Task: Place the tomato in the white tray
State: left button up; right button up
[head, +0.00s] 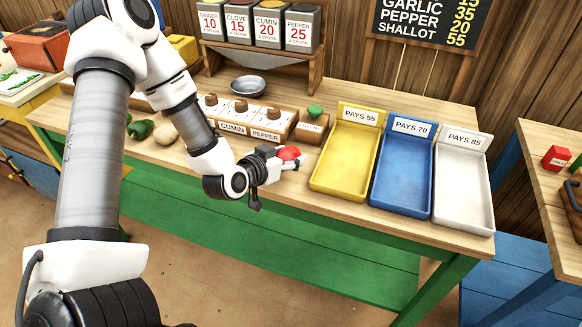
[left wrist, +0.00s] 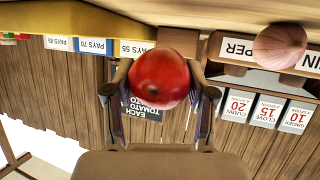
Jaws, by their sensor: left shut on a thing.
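The red tomato (head: 289,153) is held between the fingers of my left gripper (head: 284,160), which is shut on it. In the left wrist view the tomato (left wrist: 160,79) sits between both fingertips (left wrist: 160,92). In the head view, gripper and tomato are just left of the yellow tray (head: 343,158). The white tray (head: 463,190), labelled PAYS 85, is the rightmost of three trays and looks empty. My right gripper is not clearly in view.
The blue tray (head: 402,172), labelled PAYS 70, stands between the yellow and white trays. A spice box (head: 312,126) and a metal bowl (head: 248,86) are behind the gripper. A second table (head: 545,165) is at the right.

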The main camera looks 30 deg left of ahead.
pick_arm(q)
jog(key=f, duration=0.3)
jog(key=shift+w+d+f, duration=0.1)
jog(key=shift+w+d, duration=0.05)
jog(key=shift+w, duration=0.25)
jog(key=shift+f, duration=0.1)
jog(key=o, duration=1.2)
